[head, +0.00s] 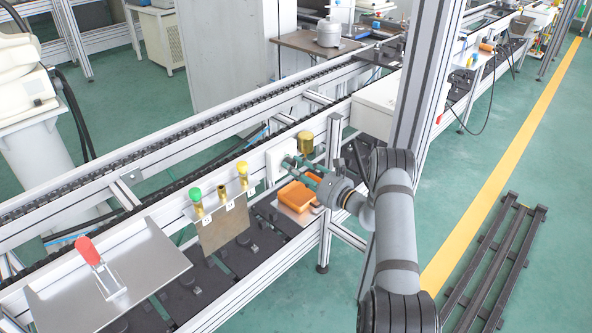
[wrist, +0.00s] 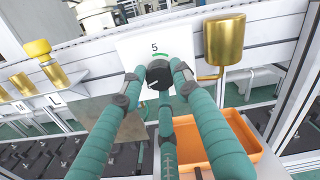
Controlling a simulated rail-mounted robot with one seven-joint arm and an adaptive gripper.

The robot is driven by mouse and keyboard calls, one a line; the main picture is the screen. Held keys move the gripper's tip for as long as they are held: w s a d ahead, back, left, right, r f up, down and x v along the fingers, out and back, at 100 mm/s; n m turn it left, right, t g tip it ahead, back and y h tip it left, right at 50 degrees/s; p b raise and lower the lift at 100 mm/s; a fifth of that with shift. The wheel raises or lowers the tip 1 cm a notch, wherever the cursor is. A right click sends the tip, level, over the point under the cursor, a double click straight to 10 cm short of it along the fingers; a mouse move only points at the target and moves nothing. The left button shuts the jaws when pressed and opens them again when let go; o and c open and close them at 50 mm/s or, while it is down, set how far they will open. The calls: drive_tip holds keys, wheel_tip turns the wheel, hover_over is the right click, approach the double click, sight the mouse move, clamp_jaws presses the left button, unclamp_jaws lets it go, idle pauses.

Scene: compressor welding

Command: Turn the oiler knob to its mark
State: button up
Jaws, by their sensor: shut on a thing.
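The oiler knob (wrist: 158,74) is a dark round knob on a white plate (wrist: 128,50) marked "5". A short green mark shows just above the knob. A pale pointer line on the knob's face points to the lower left, away from the green mark. My gripper (wrist: 160,82) has three teal fingers and is shut on the knob, with fingertips at its left, right and lower sides. A brass cup (wrist: 224,42) stands just right of the plate. In the head view my gripper (head: 297,168) reaches the plate (head: 279,156) from the right and hides the knob.
An orange tray (head: 298,195) lies below my gripper. Left of the plate, brass fittings with yellow (head: 242,168) and green (head: 195,194) caps stand on a labelled rail. An aluminium post (head: 414,80) rises close behind my arm. A red-handled lever (head: 90,252) is at the far left.

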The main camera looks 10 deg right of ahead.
drive_tip(key=m, duration=0.6)
drive_tip(key=shift+w+a+r, duration=0.1)
drive_tip(key=shift+r, duration=0.25)
drive_tip(key=m, duration=0.6)
drive_tip(key=shift+w+r+m+p, duration=0.1)
drive_tip(key=shift+m+p, duration=0.25)
drive_tip(key=shift+m, duration=0.05)
drive_tip(key=m, duration=0.4)
drive_tip(key=m+p, duration=0.1)
drive_tip(key=m, duration=0.1)
drive_tip(key=shift+d, duration=0.3)
drive_tip(key=m, duration=0.5)
drive_tip(key=shift+d+p, duration=0.1)
drive_tip(key=shift+p, duration=0.2)
drive_tip(key=shift+m, duration=0.4)
drive_tip(key=o, duration=1.2)
drive_tip(key=shift+f, duration=0.35)
drive_tip(key=shift+c, duration=0.2)
